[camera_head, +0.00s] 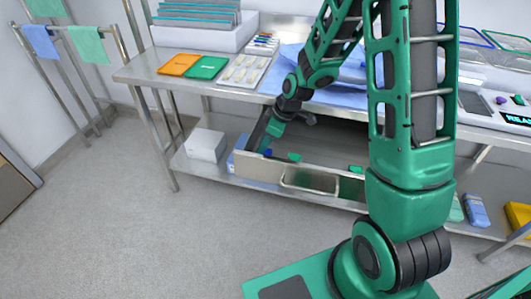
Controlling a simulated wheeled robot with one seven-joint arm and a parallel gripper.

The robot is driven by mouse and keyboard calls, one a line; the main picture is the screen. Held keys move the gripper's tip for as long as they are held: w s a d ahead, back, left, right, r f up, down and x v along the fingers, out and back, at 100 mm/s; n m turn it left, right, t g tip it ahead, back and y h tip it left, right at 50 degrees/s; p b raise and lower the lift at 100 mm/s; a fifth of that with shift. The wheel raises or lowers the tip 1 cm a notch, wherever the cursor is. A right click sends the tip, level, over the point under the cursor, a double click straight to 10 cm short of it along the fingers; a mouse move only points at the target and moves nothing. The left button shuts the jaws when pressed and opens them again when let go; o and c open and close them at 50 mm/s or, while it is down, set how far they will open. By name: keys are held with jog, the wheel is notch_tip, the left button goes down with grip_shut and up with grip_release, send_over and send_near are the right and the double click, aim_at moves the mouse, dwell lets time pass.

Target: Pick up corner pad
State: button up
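The corner pad cannot be told for sure. Small green pieces, one near the middle (294,157) and one further right (355,168), show at the near edge of a grey open-topped bin (262,173) on the lower shelf, and either may be a pad. My gripper (262,142) reaches under the tabletop to the bin's left end. Its fingertips are small and partly hidden, so I cannot tell whether it is open or holds anything. My arm hides the bin's right part.
The steel table (140,74) overhangs the lower shelf (190,168). A white box (206,145) stands left of the bin. Orange (178,65) and green (207,67) packets and a white tray (243,72) lie on top.

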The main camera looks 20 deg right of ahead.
jog(key=shift+f, duration=0.1)
grip_shut()
